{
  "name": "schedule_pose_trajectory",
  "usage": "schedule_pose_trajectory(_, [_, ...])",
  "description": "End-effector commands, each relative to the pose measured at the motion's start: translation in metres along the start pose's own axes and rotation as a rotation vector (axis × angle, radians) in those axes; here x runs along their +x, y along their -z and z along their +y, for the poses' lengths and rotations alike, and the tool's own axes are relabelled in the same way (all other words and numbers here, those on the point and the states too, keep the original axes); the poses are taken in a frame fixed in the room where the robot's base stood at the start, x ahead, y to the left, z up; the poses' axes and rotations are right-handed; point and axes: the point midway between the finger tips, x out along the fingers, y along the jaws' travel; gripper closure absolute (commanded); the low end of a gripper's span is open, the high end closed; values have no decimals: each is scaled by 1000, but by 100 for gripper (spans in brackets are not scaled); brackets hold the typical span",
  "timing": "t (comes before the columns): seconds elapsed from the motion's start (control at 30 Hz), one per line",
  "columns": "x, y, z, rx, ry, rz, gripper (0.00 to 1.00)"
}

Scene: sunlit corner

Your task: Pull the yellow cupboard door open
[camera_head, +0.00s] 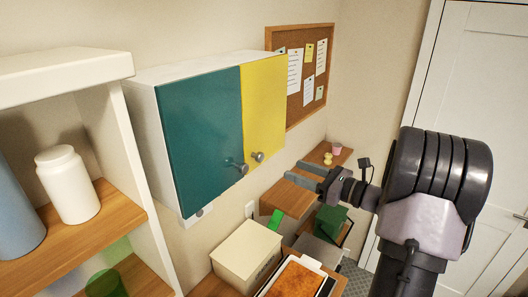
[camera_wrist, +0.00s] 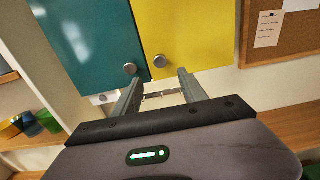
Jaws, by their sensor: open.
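The yellow cupboard door (camera_head: 265,105) is the right door of a white wall cupboard (camera_head: 146,135) and looks shut. Its round metal knob (camera_head: 258,156) is near its lower left corner. In the wrist view the yellow door (camera_wrist: 195,35) fills the upper middle, with its knob (camera_wrist: 159,61) low on its left side. My gripper (camera_head: 291,170) is open and empty, to the right of the knob in the head view. In the wrist view the fingertips (camera_wrist: 161,76) point towards the knob, which shows between and just beyond them, apart from both.
A teal door (camera_head: 200,130) with its own knob (camera_wrist: 130,69) adjoins on the left, close to one finger. A corkboard (camera_head: 305,75) hangs to the right. Below stand a cream box (camera_head: 247,250) and other items on a wooden surface. A white shelf (camera_head: 65,62) holds containers at left.

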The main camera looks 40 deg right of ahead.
Motion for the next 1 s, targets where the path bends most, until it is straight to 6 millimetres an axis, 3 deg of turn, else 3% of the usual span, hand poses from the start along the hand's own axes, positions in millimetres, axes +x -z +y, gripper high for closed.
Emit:
schedule_pose_trajectory(0.2, [58,-4,2,1,-5,1,50])
schedule_pose_trajectory(0.4, [97,-3,1,-1,-3,1,50])
schedule_pose_trajectory(0.6, [112,-1,1,-1,-2,2,50])
schedule_pose_trajectory(0.83, [113,0,1,-1,-2,2,50])
schedule_pose_trajectory(1.0, [112,0,1,-1,-2,2,84])
